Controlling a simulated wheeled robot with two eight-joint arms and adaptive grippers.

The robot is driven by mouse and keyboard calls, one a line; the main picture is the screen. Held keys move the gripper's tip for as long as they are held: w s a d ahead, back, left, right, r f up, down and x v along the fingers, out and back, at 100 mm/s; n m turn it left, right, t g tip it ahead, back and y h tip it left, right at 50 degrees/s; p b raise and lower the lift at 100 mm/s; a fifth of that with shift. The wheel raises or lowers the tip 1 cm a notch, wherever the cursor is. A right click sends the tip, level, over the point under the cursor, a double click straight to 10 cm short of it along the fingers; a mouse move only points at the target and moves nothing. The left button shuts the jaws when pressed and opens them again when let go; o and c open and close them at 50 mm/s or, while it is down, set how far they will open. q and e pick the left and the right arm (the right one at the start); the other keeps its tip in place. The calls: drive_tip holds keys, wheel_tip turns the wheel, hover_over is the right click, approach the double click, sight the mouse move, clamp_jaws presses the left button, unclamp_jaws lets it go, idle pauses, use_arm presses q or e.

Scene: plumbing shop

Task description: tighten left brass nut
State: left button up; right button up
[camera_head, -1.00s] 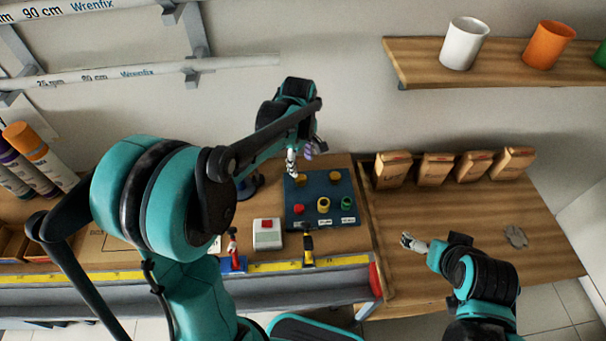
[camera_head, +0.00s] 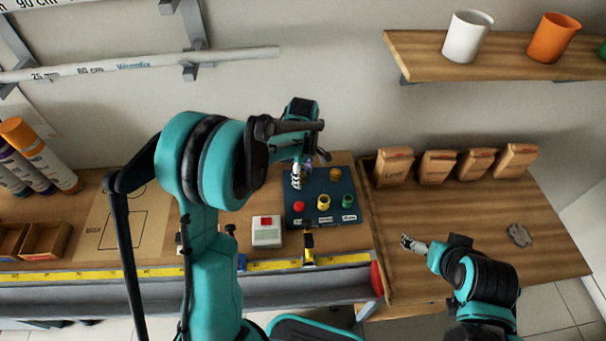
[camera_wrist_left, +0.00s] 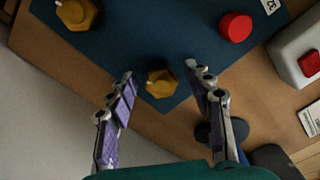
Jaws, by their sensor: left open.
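The left brass nut (camera_wrist_left: 160,82) sits near a corner of the dark blue board (camera_wrist_left: 170,40) in the left wrist view. My left gripper (camera_wrist_left: 160,74) is open, with one finger on each side of this nut and gaps on both sides. In the head view my left gripper (camera_head: 297,178) is over the board's back left part and hides the left nut. The right brass nut (camera_head: 335,174) stands at the back right of the board and also shows in the left wrist view (camera_wrist_left: 76,14). My right gripper (camera_head: 408,242) is over the wooden tray; its jaw state is unclear.
Red (camera_head: 299,207), yellow (camera_head: 323,202) and green (camera_head: 347,201) round parts line the board's front. A grey box with a red button (camera_head: 266,231) stands left of it. Paper bags (camera_head: 437,167) line the tray's back. The tray's middle is mostly clear.

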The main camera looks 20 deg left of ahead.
use_arm(q)
drive_tip(key=c, duration=1.2)
drive_tip(key=shift+o, duration=0.2)
